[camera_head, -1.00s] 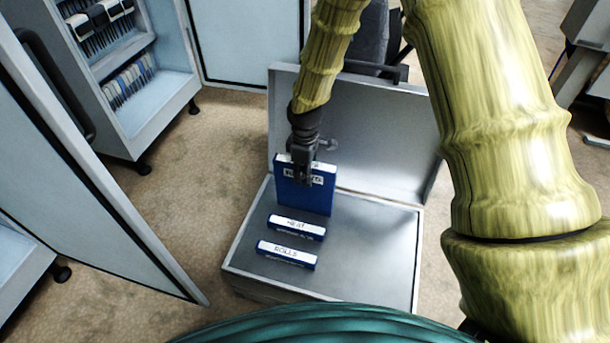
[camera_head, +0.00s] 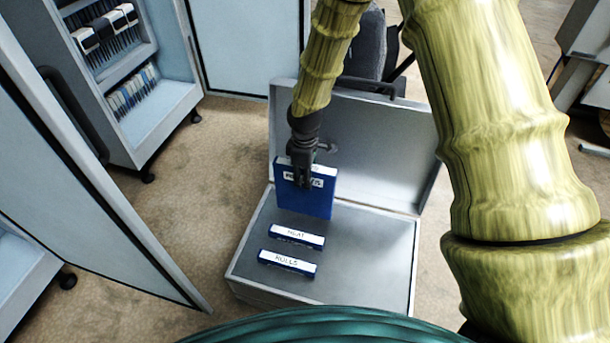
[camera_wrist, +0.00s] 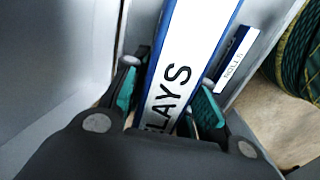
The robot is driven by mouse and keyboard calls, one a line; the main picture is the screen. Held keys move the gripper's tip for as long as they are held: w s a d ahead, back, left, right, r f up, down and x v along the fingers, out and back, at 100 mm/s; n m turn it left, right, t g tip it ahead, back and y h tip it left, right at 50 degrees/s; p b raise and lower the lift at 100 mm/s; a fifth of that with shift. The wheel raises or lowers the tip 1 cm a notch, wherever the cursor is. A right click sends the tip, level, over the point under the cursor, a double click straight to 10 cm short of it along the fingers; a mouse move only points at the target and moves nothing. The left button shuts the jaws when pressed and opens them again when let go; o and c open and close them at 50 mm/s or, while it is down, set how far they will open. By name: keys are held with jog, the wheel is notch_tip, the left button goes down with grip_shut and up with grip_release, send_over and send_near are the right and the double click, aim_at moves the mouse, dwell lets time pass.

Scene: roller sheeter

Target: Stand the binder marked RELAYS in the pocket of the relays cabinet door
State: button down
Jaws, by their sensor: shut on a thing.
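The blue binder (camera_head: 306,197) has a white label on its spine, partly covered by my fingers. In the wrist view the label (camera_wrist: 172,88) reads "LAYS" with its start hidden. My gripper (camera_head: 301,178) is shut on this binder and holds it upright at the back left of the open grey case (camera_head: 375,240). In the wrist view a finger of my gripper (camera_wrist: 165,105) lies on each side of the spine. Cabinets with open doors stand at the left; a near door (camera_head: 85,200) and a far door (camera_head: 245,45) show. I cannot tell which cabinet is for relays, and no door pocket shows clearly.
Binders marked HEAT (camera_head: 298,235) and ROLLS (camera_head: 287,263) stay in the case. The raised case lid (camera_head: 385,150) stands just behind the held binder. An open cabinet with shelves (camera_head: 130,90) is at the upper left. Bare floor (camera_head: 190,185) lies between it and the case.

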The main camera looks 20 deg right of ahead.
jog(key=shift+r+p, duration=3.7)
jog(key=shift+r, duration=0.1)
